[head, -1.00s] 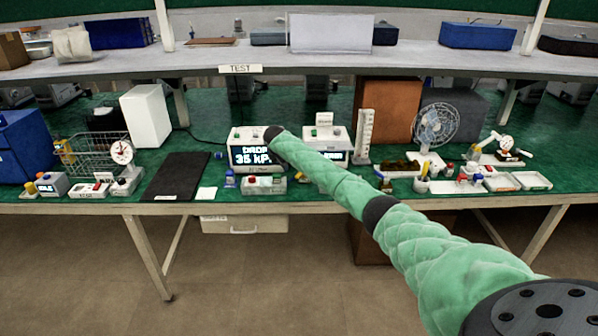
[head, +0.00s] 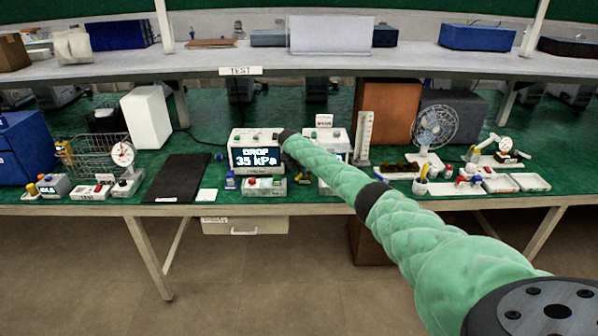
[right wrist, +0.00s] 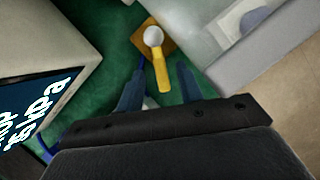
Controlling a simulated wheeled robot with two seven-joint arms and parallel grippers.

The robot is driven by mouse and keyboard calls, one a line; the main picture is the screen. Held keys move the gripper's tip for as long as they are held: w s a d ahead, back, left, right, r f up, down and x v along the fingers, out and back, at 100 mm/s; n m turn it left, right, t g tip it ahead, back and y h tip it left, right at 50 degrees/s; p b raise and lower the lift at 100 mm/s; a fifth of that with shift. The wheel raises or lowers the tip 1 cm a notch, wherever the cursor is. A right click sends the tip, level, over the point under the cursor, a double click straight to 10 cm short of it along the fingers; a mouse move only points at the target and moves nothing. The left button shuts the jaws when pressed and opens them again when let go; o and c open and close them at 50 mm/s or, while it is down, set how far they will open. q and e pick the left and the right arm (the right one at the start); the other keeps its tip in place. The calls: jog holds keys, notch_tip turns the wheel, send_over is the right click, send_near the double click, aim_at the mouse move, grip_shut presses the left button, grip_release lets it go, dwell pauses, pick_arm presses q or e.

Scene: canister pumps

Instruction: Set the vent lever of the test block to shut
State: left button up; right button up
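In the right wrist view a yellow lever (right wrist: 161,72) with a round pale knob sits on a small brass-coloured square base, above the green surface. My right gripper (right wrist: 160,92) is open, with its two blue-grey fingers on either side of the lever's near end; I cannot tell whether they touch it. In the head view my green right arm reaches between the display box (head: 257,172) and the white box to its right, and its gripper is hidden there. The display reads "DROP 35 kPa". I cannot tell which block carries the lever. My left gripper is out of view.
A low grey block with a red knob (head: 252,182) stands in front of the display box. A dark mat (head: 177,178) lies to the left. A fan (head: 434,128) and small trays (head: 530,182) stand to the right. The display box and white box flank my gripper closely.

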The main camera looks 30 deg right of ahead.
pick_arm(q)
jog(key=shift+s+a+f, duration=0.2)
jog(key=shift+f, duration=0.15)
pick_arm(e)
jog(key=shift+x, duration=0.8)
grip_shut()
